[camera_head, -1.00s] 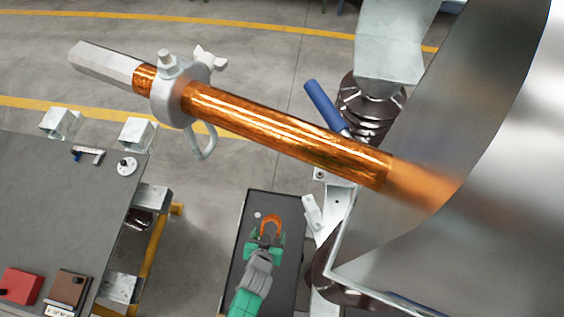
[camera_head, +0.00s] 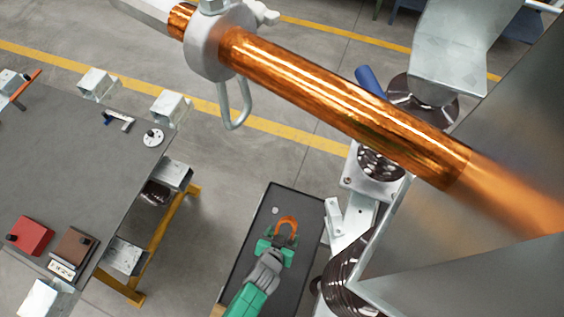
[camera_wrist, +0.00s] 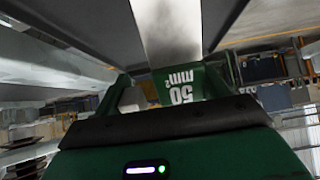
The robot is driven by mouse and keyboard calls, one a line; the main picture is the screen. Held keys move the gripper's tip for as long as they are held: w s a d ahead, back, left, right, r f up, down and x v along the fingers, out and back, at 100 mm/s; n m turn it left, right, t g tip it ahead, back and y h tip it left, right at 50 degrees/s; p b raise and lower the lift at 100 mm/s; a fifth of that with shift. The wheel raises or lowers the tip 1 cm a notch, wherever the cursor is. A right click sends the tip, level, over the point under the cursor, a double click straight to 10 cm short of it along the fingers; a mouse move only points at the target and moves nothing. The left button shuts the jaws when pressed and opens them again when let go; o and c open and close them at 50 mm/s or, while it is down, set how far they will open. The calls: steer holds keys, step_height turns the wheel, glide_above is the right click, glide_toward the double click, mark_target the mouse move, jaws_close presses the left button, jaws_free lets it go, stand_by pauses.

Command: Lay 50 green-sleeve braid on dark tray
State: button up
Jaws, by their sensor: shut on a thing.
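My gripper (camera_head: 277,247) is green and shut on the braid. In the wrist view, the braid's green sleeve (camera_wrist: 192,85), marked "50 mm", sits between the two green fingers, and a grey flat length (camera_wrist: 168,30) runs up from it. In the head view, a curved copper-orange loop (camera_head: 287,222) shows just beyond the fingertips. The dark tray (camera_head: 305,255), with a thin pale rim, lies behind my gripper in the head view. The gripper overlaps its middle in the picture; the height between them cannot be told. The tray is not clearly seen in the wrist view.
A thick copper bar (camera_head: 340,105) with a grey clamp ring (camera_head: 208,50) crosses above. Large metal panels stand at right. A small white disc (camera_head: 275,210) lies on the tray. A grey table (camera_head: 60,160) with a red block (camera_head: 30,236) is at left.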

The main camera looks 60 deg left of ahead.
steer(key=o, duration=1.3)
steer(key=shift+c, duration=0.2)
steer(key=p+v, duration=0.1)
steer(key=v, duration=0.5)
steer(key=shift+s+d+r, duration=0.45)
steer(key=shift+s+r, duration=0.05)
steer(key=shift+r, duration=0.15)
